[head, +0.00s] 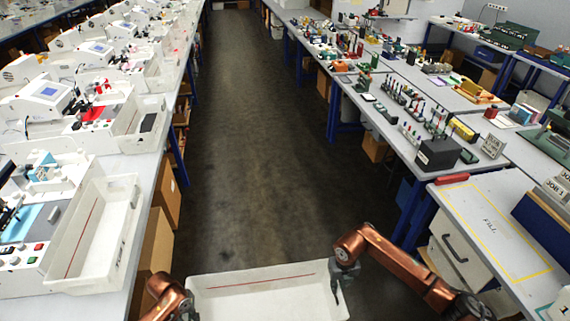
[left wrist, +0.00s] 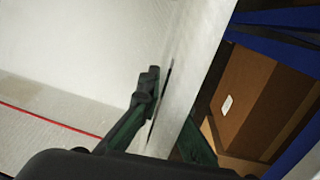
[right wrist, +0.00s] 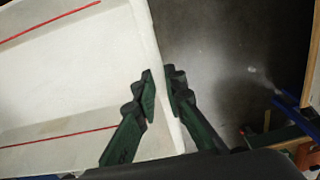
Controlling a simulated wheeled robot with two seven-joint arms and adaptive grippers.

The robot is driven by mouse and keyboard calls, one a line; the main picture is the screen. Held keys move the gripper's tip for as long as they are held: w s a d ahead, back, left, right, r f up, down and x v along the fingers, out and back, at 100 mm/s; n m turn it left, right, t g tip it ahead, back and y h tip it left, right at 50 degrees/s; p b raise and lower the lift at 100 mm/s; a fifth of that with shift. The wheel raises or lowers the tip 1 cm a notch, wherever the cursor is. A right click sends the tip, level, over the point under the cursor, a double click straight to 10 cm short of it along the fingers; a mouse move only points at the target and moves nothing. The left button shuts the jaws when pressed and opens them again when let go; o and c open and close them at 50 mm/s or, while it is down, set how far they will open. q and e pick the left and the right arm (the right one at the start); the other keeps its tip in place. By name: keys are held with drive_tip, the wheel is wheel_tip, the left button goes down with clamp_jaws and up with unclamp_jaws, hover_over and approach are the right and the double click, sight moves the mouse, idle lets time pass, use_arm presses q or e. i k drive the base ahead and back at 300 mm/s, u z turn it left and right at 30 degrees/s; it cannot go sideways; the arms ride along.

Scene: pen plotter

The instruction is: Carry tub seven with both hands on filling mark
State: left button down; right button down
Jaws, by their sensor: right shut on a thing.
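A white open tub (head: 262,300) with a red line inside hangs over the aisle floor at the bottom of the head view. No number shows on it. My right gripper (head: 345,272) is shut on its right end wall; in the right wrist view the fingers (right wrist: 160,95) sit either side of the rim. My left gripper (left wrist: 165,105) has one finger inside the left wall and the other mostly hidden outside; it looks shut on that wall. The filling mark (head: 473,195), a yellow outline with the word FILL, lies on the right bench.
A blue block (head: 545,222) with a job sign stands right of the mark, and a red item (head: 453,179) lies at its back left. The bench edge and drawers face the aisle. Another white tub (head: 130,205) sits on the left bench. The aisle floor (head: 255,150) is clear.

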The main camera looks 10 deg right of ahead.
sight(490, 226)
drive_tip(key=z, duration=0.1)
drive_tip(key=i, duration=1.05)
drive_tip(key=z, duration=0.6)
drive_tip(key=i, duration=0.8)
drive_tip(key=z, duration=1.3)
drive_tip(key=i, duration=0.55)
drive_tip(key=z, duration=0.55)
